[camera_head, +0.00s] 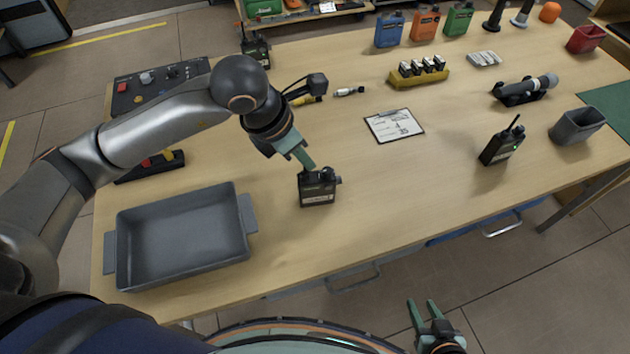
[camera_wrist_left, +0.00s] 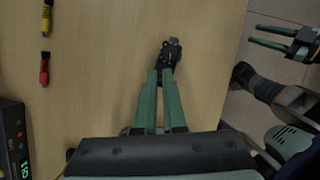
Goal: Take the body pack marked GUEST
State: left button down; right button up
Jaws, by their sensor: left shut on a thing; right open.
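A small black body pack (camera_head: 317,190) with a pale label is upright at the middle of the table; I cannot read the label. My left gripper (camera_head: 308,168) reaches down to its top and is shut on it. In the left wrist view the green fingers (camera_wrist_left: 164,76) close on the dark pack (camera_wrist_left: 170,55). I cannot tell whether the pack touches the table. A second black body pack (camera_head: 501,146) with an antenna stands at the right, and a third (camera_head: 255,46) at the back left. My right gripper (camera_head: 424,316) is open and empty in front of the table.
An empty grey tray (camera_head: 181,240) lies left of the held pack. A clipboard (camera_head: 394,126), a yellow battery holder (camera_head: 418,78), a microphone (camera_head: 526,89) and a grey bin (camera_head: 577,126) are further back or right.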

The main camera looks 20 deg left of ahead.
pick_arm(q)
jog(key=shift+r, duration=0.1)
jog(key=shift+r, duration=0.25)
notch_tip(320, 180, up, 2)
jog(key=shift+w+r+b, duration=0.1)
jog(key=shift+r+b, duration=0.05)
jog(key=shift+b, duration=0.2)
jog(key=s+d+r, duration=0.6)
jog(key=s+r, duration=0.4)
jog(key=s, duration=0.2)
jog(key=shift+s+d, duration=0.25)
jog(key=shift+d, duration=0.05)
